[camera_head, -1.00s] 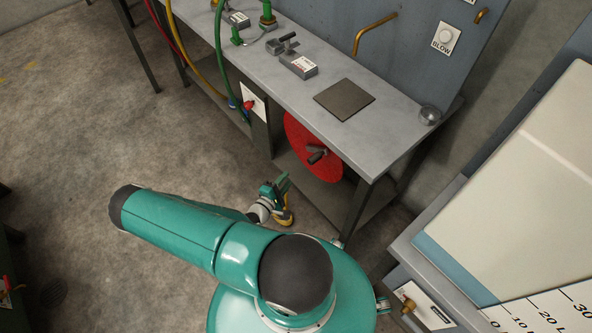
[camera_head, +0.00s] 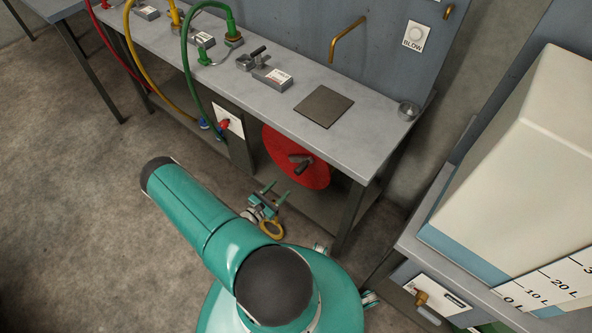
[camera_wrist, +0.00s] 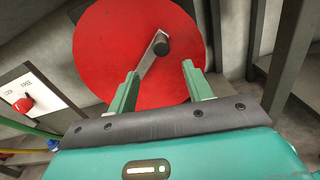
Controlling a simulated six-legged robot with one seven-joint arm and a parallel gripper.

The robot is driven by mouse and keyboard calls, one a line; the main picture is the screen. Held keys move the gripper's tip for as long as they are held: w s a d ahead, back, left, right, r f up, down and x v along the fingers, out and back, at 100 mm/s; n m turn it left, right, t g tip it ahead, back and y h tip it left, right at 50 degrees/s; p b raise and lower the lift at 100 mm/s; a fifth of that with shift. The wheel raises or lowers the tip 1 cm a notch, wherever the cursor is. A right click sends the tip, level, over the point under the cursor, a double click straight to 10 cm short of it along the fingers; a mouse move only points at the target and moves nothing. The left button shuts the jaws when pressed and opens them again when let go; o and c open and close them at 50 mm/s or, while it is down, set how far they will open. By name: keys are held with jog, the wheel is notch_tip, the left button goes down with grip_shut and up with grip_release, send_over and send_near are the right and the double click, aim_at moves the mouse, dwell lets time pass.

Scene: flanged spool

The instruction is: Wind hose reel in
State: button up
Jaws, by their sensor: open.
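The hose reel's red disc (camera_head: 290,150) stands upright under the bench, and it fills the upper middle of the wrist view (camera_wrist: 112,52). A grey crank arm with a dark knob (camera_wrist: 162,46) is on its face; it also shows in the head view (camera_head: 301,163). My gripper (camera_head: 277,193) is open and empty, in front of the reel and apart from the crank. In the wrist view its green fingers (camera_wrist: 160,84) point at the disc, with the knob beyond and between them. The hose itself cannot be made out on the reel.
A panel with a red knob marked LOCK and FREE (camera_wrist: 26,102) is left of the reel. The bench top (camera_head: 270,102) and its front leg (camera_head: 352,215) are near my arm. A large tank (camera_head: 520,150) stands at right. Floor at left is clear.

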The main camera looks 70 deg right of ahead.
aim_at(296, 173)
jog(key=x, duration=1.2)
jog(key=shift+s+d, duration=0.1)
jog(key=shift+d, duration=0.15)
grip_shut()
